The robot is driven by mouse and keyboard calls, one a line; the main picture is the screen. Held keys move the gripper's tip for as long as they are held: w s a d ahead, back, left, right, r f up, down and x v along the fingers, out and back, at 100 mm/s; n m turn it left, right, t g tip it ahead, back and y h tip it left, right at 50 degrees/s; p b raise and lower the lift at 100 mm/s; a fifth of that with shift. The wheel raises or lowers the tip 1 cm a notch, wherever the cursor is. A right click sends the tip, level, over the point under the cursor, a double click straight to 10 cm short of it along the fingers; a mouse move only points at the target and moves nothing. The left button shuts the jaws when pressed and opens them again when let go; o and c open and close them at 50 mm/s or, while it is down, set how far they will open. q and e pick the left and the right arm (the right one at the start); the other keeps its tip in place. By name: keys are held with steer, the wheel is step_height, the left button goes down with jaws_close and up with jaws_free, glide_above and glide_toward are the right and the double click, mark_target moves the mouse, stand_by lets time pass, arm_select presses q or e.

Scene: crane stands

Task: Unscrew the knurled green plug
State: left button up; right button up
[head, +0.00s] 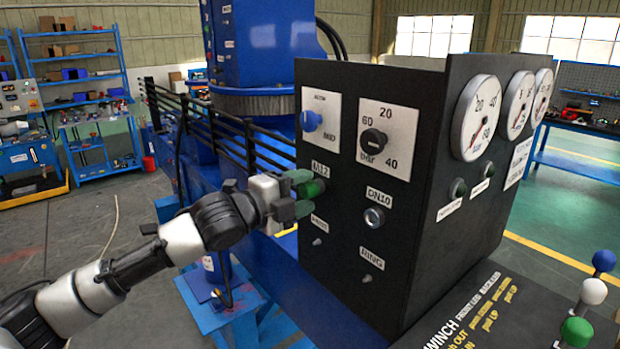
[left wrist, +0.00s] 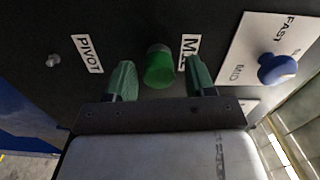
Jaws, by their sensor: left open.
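The green plug (head: 314,187) sits in the black panel (head: 335,240) just below the M12 label (head: 320,169). In the left wrist view the plug (left wrist: 159,68) shows whole, between two green fingers. My left gripper (head: 303,192) is open at the panel, one finger above the plug and one below it. In the left wrist view the gripper (left wrist: 159,70) has a visible gap between each finger and the plug. The knurling is too small to make out. My right gripper is not in view.
A blue knob (head: 312,121) is above the plug and a black knob (head: 373,141) up to its right. A metal DN10 fitting (head: 374,217) and small PIVOT and RING studs are nearby. Levers with coloured balls (head: 592,291) stand at the lower right.

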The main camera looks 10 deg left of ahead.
arm_select(q)
steer(key=shift+r+m, duration=0.15)
steer(key=shift+m, duration=0.35)
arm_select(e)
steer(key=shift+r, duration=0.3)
arm_select(q)
steer(key=shift+f, duration=0.25)
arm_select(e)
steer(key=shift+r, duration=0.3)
arm_select(q)
jaws_close()
steer(key=shift+p, duration=0.4)
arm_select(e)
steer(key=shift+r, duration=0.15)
